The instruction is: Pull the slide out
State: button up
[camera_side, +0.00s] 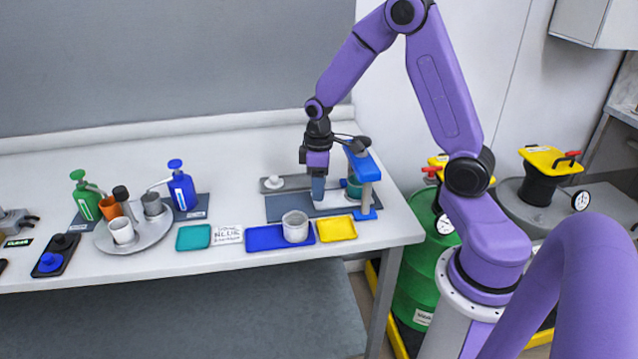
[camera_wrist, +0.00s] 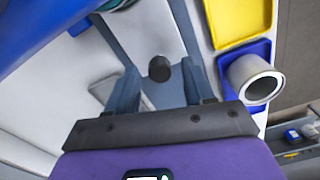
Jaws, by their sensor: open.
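The slide is a white bar (camera_side: 337,200) on a dark blue-grey base, reaching under the blue stand (camera_side: 366,168). In the wrist view the white slide (camera_wrist: 150,30) carries a dark round knob (camera_wrist: 159,69). My gripper (camera_side: 318,192) points down over the near-left end of the slide. In the wrist view its fingers are apart, one on each side of the knob, with visible gaps. In the side view the fingers hide the knob. I cannot tell how low the fingertips are relative to it.
A blue tray (camera_side: 264,241) with a grey cup (camera_side: 295,226) and a yellow tray (camera_side: 337,229) lie in front of the base. A grey plate with a white knob (camera_side: 274,182) is behind left. A round tray (camera_side: 155,235) with cups stands farther left.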

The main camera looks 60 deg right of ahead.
grip_shut()
jog(key=w+a, duration=0.8)
jog(key=shift+w+a, duration=0.1)
grip_release()
jog(key=shift+a, duration=0.1)
jog(key=shift+r, duration=0.15)
notch_tip(320, 180, up, 17)
dwell(0.4)
jog(key=shift+r, duration=0.1)
